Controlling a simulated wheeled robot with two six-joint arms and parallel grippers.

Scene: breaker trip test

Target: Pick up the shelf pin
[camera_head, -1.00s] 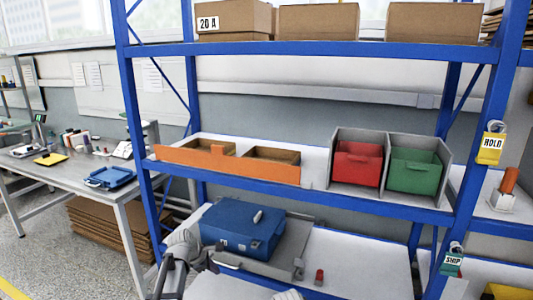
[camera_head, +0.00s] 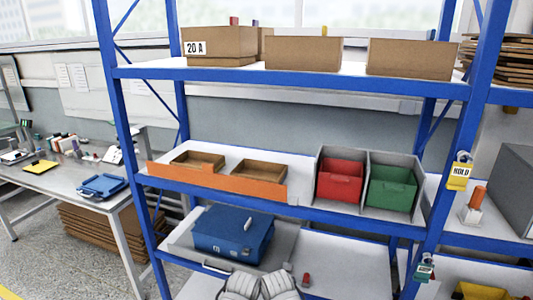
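I cannot make out a shelf pin for certain. A small red upright piece (camera_head: 306,280) stands on the lower shelf board (camera_head: 345,262), right of the blue box (camera_head: 233,236); it is too small to name. Two pale, ribbed parts of my own arms show side by side at the bottom middle edge, in front of the lower shelf. No fingertips of my left or right gripper are visible, and nothing is seen held.
Blue posts (camera_head: 450,190) frame the rack. An orange-fronted tray (camera_head: 215,184), a red bin (camera_head: 340,181) and a green bin (camera_head: 391,190) fill the middle shelf. Cardboard boxes (camera_head: 302,53) stand on top. A workbench (camera_head: 75,185) is at left. The lower shelf's right part looks clear.

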